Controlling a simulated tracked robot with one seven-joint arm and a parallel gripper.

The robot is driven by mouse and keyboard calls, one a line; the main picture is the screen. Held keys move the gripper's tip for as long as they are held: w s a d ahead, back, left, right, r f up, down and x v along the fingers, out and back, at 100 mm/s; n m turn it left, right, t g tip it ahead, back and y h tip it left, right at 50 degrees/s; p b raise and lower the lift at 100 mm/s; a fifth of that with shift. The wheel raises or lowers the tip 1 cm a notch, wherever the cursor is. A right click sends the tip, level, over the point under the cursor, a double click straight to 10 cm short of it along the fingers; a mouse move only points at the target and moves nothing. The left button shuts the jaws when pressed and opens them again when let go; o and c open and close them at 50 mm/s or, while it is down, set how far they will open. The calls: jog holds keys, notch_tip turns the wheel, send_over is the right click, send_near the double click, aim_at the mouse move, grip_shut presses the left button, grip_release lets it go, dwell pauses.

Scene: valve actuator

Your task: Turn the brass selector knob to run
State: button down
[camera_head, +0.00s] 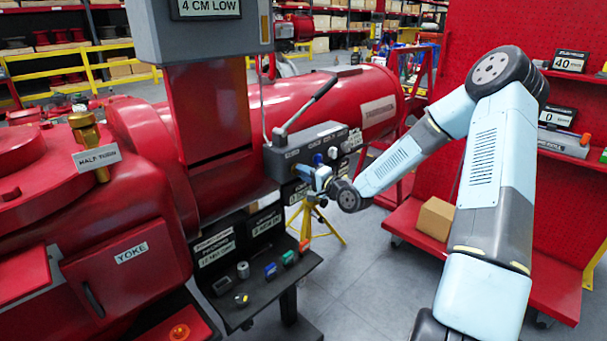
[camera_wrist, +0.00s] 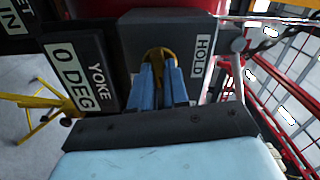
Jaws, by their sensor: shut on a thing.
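The brass selector knob (camera_wrist: 158,54) is in the wrist view, on a dark panel. A "HOLD" label (camera_wrist: 202,57) is on its right. My gripper (camera_wrist: 160,72) is shut on the knob, with its two blue fingers on either side of it and covering part of it. I cannot read a "run" mark in either view. In the head view my gripper (camera_head: 312,176) reaches the front of the grey control box (camera_head: 308,146) on the red actuator. There the fingers and wrist hide the knob.
A "YOKE 0 DEG" sign (camera_wrist: 80,76) is left of the knob in the wrist view. A lever (camera_head: 306,104) rises from the control box. A black shelf (camera_head: 262,290) with small parts is below. A yellow stand (camera_head: 316,222) is behind my gripper. A red rack stands at right.

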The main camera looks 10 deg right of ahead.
jog(key=shift+w+d+f+m, duration=0.1)
jog(key=shift+d+m, duration=0.15)
jog(key=shift+m, duration=0.35)
jog(key=c, duration=1.4)
grip_release()
jog(key=shift+f, duration=0.1)
jog(key=shift+o, duration=1.4)
jog(key=shift+a, duration=0.1)
jog(key=v, duration=1.4)
